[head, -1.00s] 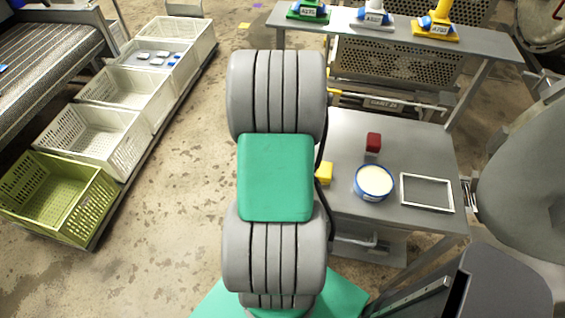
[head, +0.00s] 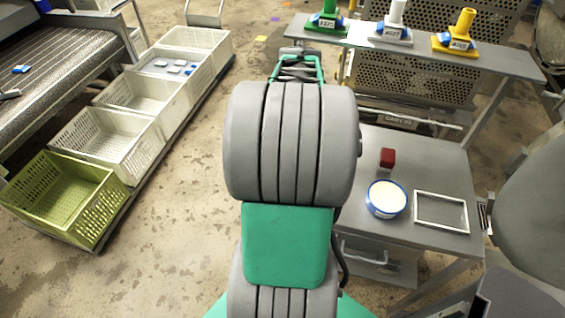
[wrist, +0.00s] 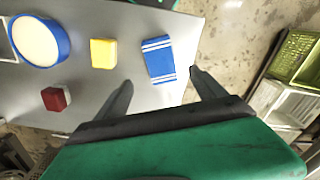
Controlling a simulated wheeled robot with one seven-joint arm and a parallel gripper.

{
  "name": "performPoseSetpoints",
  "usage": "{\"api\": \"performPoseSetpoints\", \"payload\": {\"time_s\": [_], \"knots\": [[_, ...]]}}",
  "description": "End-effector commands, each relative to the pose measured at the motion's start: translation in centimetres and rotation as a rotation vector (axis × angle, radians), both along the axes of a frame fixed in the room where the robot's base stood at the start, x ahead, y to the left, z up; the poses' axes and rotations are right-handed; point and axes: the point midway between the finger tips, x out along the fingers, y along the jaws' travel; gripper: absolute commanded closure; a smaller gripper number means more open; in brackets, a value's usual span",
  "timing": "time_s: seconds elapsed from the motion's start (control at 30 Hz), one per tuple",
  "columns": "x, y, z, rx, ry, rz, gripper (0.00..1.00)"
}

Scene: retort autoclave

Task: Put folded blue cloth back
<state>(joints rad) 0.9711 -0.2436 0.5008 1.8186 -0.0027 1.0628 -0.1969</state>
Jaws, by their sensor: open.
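The folded blue cloth (wrist: 159,60) has white stripes near both ends and lies flat on the grey table (wrist: 90,15), close to its edge, in the wrist view. My gripper (wrist: 162,78) is open and empty; its two fingers point toward the cloth from either side, apart from it. How high the fingers are above the table I cannot tell. In the head view my arm hides the cloth and the gripper's fingers.
On the table are a yellow block (wrist: 103,53), a red block (head: 387,158), a blue-rimmed round tub (head: 386,199) and a white frame (head: 441,211). A raised shelf (head: 420,56) holds green, white and yellow stands. Crates, including a green one (head: 62,195), line the left.

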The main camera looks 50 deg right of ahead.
Motion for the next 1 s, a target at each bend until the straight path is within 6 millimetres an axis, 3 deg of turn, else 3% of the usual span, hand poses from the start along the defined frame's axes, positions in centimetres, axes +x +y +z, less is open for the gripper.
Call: {"api": "performPoseSetpoints", "payload": {"time_s": [0.07, 0.17, 0.27, 0.37, 0.4, 0.5, 0.6, 0.73, 1.0], "knots": [[0.1, 0.2, 0.2, -0.001, -0.001, 0.005, 0.2], [1.9, 2.2, 1.0, -0.019, -0.015, 0.063, 0.2], [5.5, 7.7, 2.6, -0.059, -0.053, 0.208, 0.2], [8.2, 15.7, 4.2, -0.1, -0.119, 0.397, 0.2], [8.7, 18.9, 4.6, -0.111, -0.149, 0.473, 0.2], [8.6, 25.6, 5.2, -0.126, -0.22, 0.634, 0.2], [7.8, 29.8, 5.3, -0.128, -0.271, 0.741, 0.2], [7.2, 31.7, 5.2, -0.126, -0.296, 0.791, 0.2], [7.2, 31.6, 5.2, -0.125, -0.295, 0.79, 0.2]]}}
